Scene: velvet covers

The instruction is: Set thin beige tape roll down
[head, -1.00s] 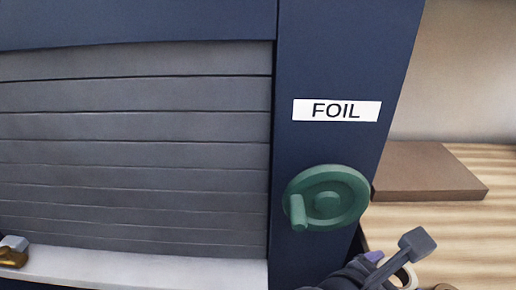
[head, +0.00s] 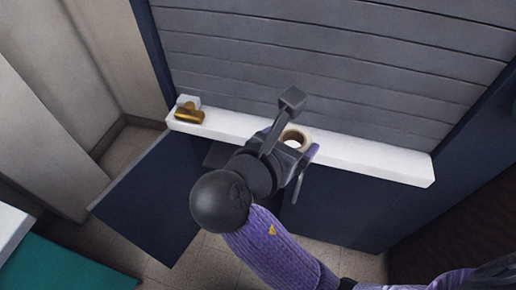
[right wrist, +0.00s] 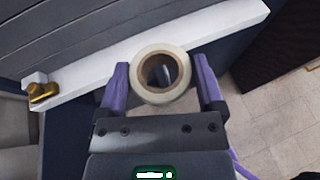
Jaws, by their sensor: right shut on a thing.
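The thin beige tape roll (head: 305,133) is in my right gripper (head: 300,147), in front of the long white ledge (head: 375,162) below the grey shutter. In the right wrist view the roll (right wrist: 139,82) sits between the two purple fingers of the right gripper (right wrist: 161,77), its hole facing the camera. The gripper is shut on it. The roll overlaps the ledge's front edge in both views; I cannot tell whether it touches the ledge. My left gripper is not in view.
A gold and white item (head: 190,112) sits at the ledge's left end. The ledge is bare between it and the roll and to the right. The grey slatted shutter (head: 340,55) rises behind. A navy panel (head: 150,205) and a teal surface (head: 60,268) lie at left.

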